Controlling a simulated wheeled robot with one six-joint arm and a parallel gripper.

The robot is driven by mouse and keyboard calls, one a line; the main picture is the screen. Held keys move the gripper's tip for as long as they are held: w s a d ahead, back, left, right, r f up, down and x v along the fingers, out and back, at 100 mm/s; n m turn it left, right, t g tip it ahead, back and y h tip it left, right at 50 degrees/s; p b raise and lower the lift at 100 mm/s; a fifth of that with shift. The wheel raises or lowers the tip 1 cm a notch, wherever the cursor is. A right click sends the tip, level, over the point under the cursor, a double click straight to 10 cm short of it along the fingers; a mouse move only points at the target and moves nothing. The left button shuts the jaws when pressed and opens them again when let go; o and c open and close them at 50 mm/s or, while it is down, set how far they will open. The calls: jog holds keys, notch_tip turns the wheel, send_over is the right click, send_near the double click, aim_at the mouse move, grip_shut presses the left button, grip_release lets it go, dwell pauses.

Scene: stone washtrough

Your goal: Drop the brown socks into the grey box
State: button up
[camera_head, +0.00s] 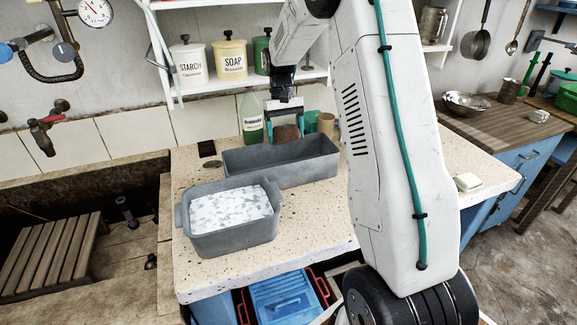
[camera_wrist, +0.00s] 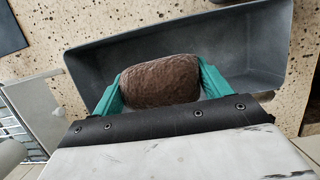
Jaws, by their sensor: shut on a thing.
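The brown socks (camera_wrist: 158,80) are a rolled brown bundle. They sit between the two green fingers of my gripper (camera_wrist: 160,88), which is shut on them. In the head view the socks (camera_head: 287,134) hang from my gripper (camera_head: 286,124) over the long grey box (camera_head: 310,171). In the wrist view the grey box (camera_wrist: 255,55) lies below and around the socks, and its visible floor looks bare. Part of the box is hidden behind the socks and my gripper.
A second grey tub (camera_head: 235,241) with white-and-grey patterned contents stands in front of the box on the speckled counter (camera_head: 310,230). A green bottle (camera_head: 251,118) and a tan cup (camera_head: 326,124) stand behind. A shelf with canisters (camera_head: 230,60) is above. The counter's front is clear.

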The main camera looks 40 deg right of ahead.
jog(key=shift+f, duration=2.2)
jog(key=o, duration=1.1)
jog(key=shift+r, duration=0.1)
jog(key=v, duration=0.7)
jog(key=shift+w+r, duration=0.1)
jog(key=shift+r, duration=0.3)
jog(key=s+f, duration=0.1)
jog(key=s+a, duration=0.1)
jog(key=shift+s+f, duration=0.3)
jog(key=shift+f, duration=0.05)
jog(key=s+a+r+n+t, duration=0.1)
jog(key=s+a+r, duration=0.3)
jog(key=s, duration=0.7)
jog(key=s+a+r+n+t, duration=0.1)
jog(key=s+a+r, duration=0.3)
jog(key=s+a, duration=0.4)
jog(key=s+a+r+n+t+h, duration=0.1)
jog(key=s+a, duration=0.5)
jog(key=s, duration=0.9)
notch_tip(320, 180, up, 3)
jog(key=shift+a+f+t, duration=0.1)
jog(key=shift+a+t, duration=0.15)
jog(key=shift+t, duration=0.55)
